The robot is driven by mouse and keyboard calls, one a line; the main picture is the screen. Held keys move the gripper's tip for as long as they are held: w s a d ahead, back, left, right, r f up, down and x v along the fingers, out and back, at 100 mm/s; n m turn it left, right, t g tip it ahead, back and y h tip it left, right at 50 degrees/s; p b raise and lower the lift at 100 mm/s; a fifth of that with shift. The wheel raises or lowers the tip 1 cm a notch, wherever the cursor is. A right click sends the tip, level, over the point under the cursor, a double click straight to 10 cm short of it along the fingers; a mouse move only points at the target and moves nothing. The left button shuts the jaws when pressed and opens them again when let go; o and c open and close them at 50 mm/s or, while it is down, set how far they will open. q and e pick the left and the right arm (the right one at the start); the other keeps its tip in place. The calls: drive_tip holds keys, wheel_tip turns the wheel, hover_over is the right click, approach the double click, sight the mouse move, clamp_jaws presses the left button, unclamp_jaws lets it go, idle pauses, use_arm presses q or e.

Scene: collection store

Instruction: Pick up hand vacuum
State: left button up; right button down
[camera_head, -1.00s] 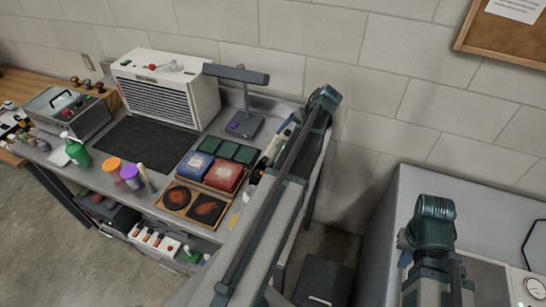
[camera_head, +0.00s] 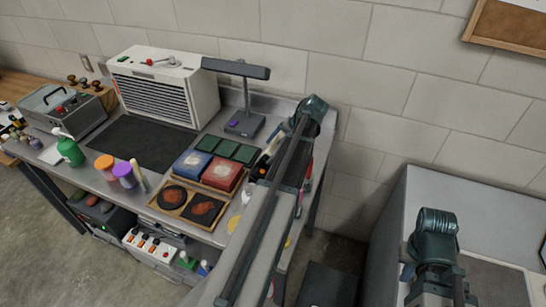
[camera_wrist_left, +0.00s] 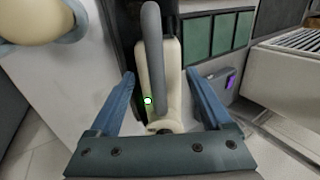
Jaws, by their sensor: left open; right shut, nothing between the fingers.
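The hand vacuum (camera_wrist_left: 172,75), cream with a grey looped handle and a small lit spot, stands between the spread blue fingers of my left gripper (camera_wrist_left: 160,98) in the left wrist view. The gripper is open, with a gap visible on each side of the vacuum. In the head view my left arm covers most of the vacuum at the right end of the bench. My right gripper (camera_head: 408,272) is mostly hidden by its own arm at the lower right; only a bluish bit shows, away from the bench.
The steel bench (camera_head: 92,178) carries a red box (camera_head: 222,174), a blue box (camera_head: 191,164), dark green pads (camera_head: 223,149) and a lamp stand (camera_head: 243,123) close to the left arm. A grey cabinet (camera_head: 425,185) stands at right.

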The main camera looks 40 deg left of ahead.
use_arm(q)
drive_tip(key=b+x, duration=0.2)
drive_tip(key=x, duration=0.1)
drive_tip(key=b+x, duration=0.1)
drive_tip(key=b, duration=0.1)
drive_tip(key=shift+w+f, duration=0.3)
drive_tip(key=shift+s+a+f+b, duration=0.1)
drive_tip(key=shift+a+f+b, duration=0.2)
drive_tip(key=shift+b, duration=0.05)
drive_tip(key=shift+r, duration=0.1)
clamp_jaws()
